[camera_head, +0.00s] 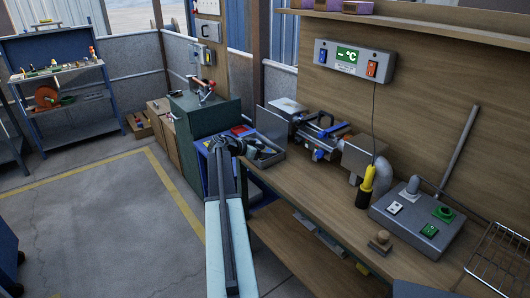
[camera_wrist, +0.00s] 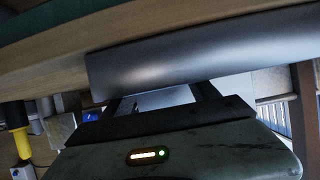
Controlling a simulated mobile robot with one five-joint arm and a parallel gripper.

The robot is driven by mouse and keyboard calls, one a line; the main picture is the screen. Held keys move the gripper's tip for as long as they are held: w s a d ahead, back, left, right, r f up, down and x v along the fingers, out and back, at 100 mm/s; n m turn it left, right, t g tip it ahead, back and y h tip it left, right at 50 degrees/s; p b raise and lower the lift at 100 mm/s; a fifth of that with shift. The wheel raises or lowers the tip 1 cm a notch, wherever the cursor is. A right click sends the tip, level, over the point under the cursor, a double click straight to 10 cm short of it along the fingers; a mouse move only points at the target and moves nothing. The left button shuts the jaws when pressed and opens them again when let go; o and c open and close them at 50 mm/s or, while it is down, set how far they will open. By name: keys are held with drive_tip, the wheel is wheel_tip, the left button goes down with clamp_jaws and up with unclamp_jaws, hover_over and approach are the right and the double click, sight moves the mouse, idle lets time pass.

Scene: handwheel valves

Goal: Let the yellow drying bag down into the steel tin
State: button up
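I cannot make out a yellow drying bag or a steel tin in either view. My gripper (camera_head: 232,143) is at the far end of my arm, beside an open grey box (camera_head: 268,152) on the bench, in the head view. In the wrist view my gripper (camera_wrist: 160,96) has two dark fingers set wide apart. A pale patch shows between them; no held thing is clear. A smooth grey metal piece (camera_wrist: 210,52) lies across the view just beyond the fingers and hides their tips. I cannot tell what it is.
The wooden bench (camera_head: 318,195) carries a blue-grey clamp device (camera_head: 322,137), a yellow-and-black tool (camera_head: 367,186), a grey control box (camera_head: 420,215) and a wire rack (camera_head: 500,258). A meter (camera_head: 350,58) hangs on the back panel. The floor (camera_head: 105,215) at left is clear.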

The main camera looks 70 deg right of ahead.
drive_tip(key=shift+o, duration=0.3)
drive_tip(key=shift+a, duration=0.1)
drive_tip(key=p+v, duration=0.3)
drive_tip(key=v, duration=0.4)
drive_tip(key=shift+r, duration=0.2)
drive_tip(key=shift+w+a, duration=0.25)
